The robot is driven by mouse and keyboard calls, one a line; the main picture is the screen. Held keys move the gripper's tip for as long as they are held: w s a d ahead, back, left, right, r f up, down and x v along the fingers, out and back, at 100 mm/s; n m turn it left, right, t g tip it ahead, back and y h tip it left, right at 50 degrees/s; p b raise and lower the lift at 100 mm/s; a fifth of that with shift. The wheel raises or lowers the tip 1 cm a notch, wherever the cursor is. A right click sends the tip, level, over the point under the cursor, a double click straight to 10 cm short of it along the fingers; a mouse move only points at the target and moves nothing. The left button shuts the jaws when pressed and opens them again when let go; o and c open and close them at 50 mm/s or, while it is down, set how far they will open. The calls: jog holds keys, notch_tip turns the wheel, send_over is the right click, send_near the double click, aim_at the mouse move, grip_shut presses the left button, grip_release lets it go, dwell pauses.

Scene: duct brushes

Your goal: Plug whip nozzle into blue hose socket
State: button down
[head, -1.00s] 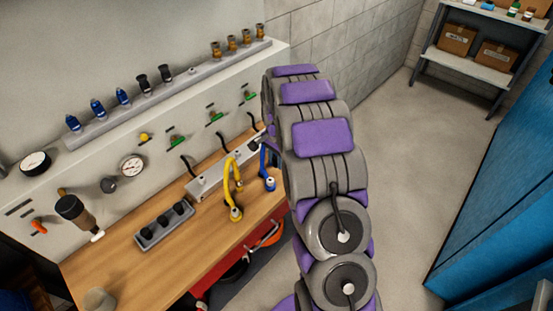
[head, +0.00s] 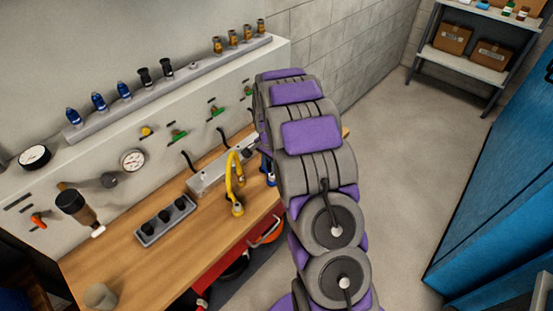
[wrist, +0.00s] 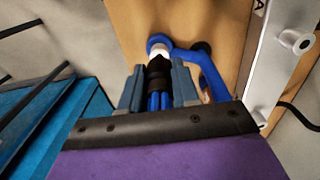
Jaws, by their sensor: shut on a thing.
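In the wrist view, my gripper (wrist: 158,82) is shut on a black whip nozzle (wrist: 160,70) with blue strands between the fingers. The nozzle's pale end points at the blue hose socket (wrist: 158,39), a blue ring at the end of the bent blue hose (wrist: 213,75). The two overlap in this view, so I cannot tell whether they touch or how deep the nozzle sits. In the head view, my arm hides the gripper and the nozzle. A little of the blue hose (head: 270,178) shows beside my arm, above the wooden bench (head: 160,255).
A yellow hose (head: 237,183) stands left of the blue one on a metal manifold (head: 208,178). A dark block with several holes (head: 166,221) lies on the bench. A rack (head: 100,127) above holds blue, black and brass nozzles. Open floor (head: 385,170) lies to the right.

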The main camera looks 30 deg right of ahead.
jog(key=shift+a+f, duration=0.6)
jog(key=shift+a, duration=0.3)
jog(key=shift+d+f, duration=0.35)
jog(key=shift+d, duration=1.9)
jog(key=shift+a+r, duration=0.15)
jog(key=shift+a, duration=1.6)
jog(key=shift+d+p, duration=0.35)
jog(key=shift+d, duration=0.55)
jog(key=shift+a, duration=0.4)
jog(key=shift+f, duration=0.25)
jog(key=shift+d+f, duration=0.1)
jog(key=shift+f, duration=0.05)
